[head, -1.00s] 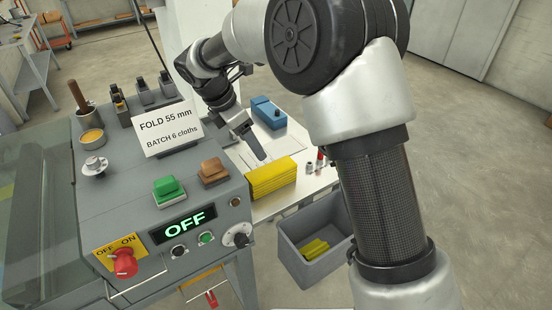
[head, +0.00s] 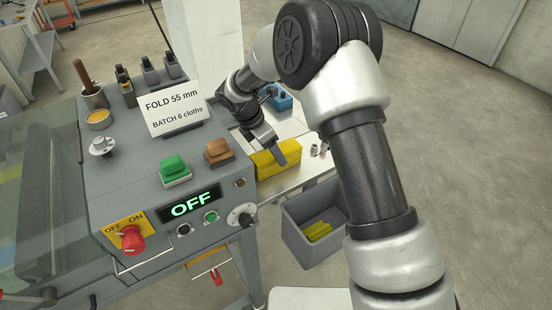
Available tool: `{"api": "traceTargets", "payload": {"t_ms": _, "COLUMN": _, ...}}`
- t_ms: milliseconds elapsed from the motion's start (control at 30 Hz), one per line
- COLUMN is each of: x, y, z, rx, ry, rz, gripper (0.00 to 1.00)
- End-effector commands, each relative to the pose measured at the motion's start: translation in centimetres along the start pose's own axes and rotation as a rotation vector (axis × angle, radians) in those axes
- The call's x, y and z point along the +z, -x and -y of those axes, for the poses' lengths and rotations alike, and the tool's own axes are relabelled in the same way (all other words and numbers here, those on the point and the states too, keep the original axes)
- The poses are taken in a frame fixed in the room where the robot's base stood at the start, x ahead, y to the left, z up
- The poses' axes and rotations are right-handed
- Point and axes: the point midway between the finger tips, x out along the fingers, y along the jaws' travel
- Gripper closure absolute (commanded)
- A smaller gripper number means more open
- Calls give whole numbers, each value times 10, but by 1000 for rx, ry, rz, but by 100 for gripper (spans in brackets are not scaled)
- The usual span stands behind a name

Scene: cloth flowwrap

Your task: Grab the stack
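The stack of folded yellow cloths (head: 295,160) lies on the pale outfeed table to the right of the machine. My gripper (head: 277,152) reaches down from behind, and its dark fingers overlap the top of the stack in the head view. Only one finger shows clearly, so I cannot tell the gap between them or whether they touch the cloths. The stack appears to rest on the table.
A grey bin (head: 315,236) with some yellow cloths in it sits below the table. A blue object (head: 279,97) is at the table's back. The grey machine panel (head: 130,185) stands close on the left, its display reading OFF, with a sign (head: 174,111).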

Motion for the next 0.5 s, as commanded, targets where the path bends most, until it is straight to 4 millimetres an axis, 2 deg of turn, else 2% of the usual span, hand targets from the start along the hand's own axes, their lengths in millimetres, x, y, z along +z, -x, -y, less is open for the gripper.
{"api": "traceTargets", "payload": {"t_ms": 100, "x": 1, "y": -20, "z": -1, "rx": -4, "ry": 0, "rz": -1, "gripper": 34}}
{"api": "traceTargets", "payload": {"t_ms": 200, "x": 1, "y": -31, "z": 0, "rx": -4, "ry": -1, "rz": 0, "gripper": 34}}
{"api": "traceTargets", "payload": {"t_ms": 500, "x": 1, "y": -36, "z": -1, "rx": -1, "ry": -1, "rz": 0, "gripper": 34}}
